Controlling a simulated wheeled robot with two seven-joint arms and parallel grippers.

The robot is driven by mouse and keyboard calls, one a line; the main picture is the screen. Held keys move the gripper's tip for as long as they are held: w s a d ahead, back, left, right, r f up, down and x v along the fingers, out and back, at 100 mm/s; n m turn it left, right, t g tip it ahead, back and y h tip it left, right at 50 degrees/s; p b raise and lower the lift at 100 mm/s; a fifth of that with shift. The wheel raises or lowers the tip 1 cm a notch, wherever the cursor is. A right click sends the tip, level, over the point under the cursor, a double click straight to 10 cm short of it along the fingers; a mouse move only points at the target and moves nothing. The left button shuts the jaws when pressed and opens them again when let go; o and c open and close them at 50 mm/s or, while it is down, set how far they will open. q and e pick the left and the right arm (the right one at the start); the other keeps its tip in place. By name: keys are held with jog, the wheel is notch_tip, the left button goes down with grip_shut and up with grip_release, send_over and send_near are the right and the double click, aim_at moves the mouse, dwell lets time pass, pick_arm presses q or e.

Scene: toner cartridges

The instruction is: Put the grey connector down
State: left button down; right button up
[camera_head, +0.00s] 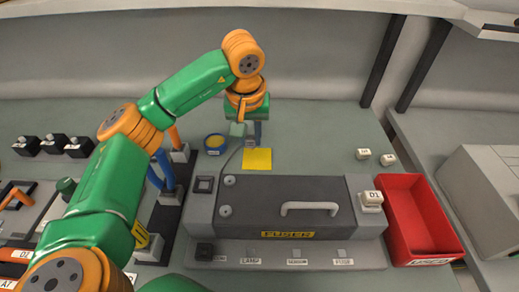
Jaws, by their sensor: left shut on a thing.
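My left gripper (248,132) reaches in from the upper left and points down just behind a yellow square (257,159) on the green bench. It is shut on the grey connector, which is small and mostly hidden at the fingers. A thin dark cable (229,163) curves from the gripper down to the left side of the fuser unit (275,207). I cannot tell whether the connector touches the bench. My right gripper is not in view.
Two small pale blocks (363,154) lie at right. The bench behind is mostly clear.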

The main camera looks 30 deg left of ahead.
pick_arm(q)
jog(key=w+f, duration=0.2)
jog(key=w+f+p, duration=0.1)
jog(key=w+f, duration=0.1)
jog(key=shift+w+a+f, duration=0.1)
jog(key=shift+a+f, duration=0.05)
jog(key=shift+f, duration=0.2)
jog(key=x, duration=0.1)
jog(key=p+x, duration=0.1)
jog(key=shift+f, duration=0.3)
jog(key=shift+a+f, duration=0.1)
jog(key=shift+f, duration=0.4)
jog(key=c, duration=0.7)
grip_release()
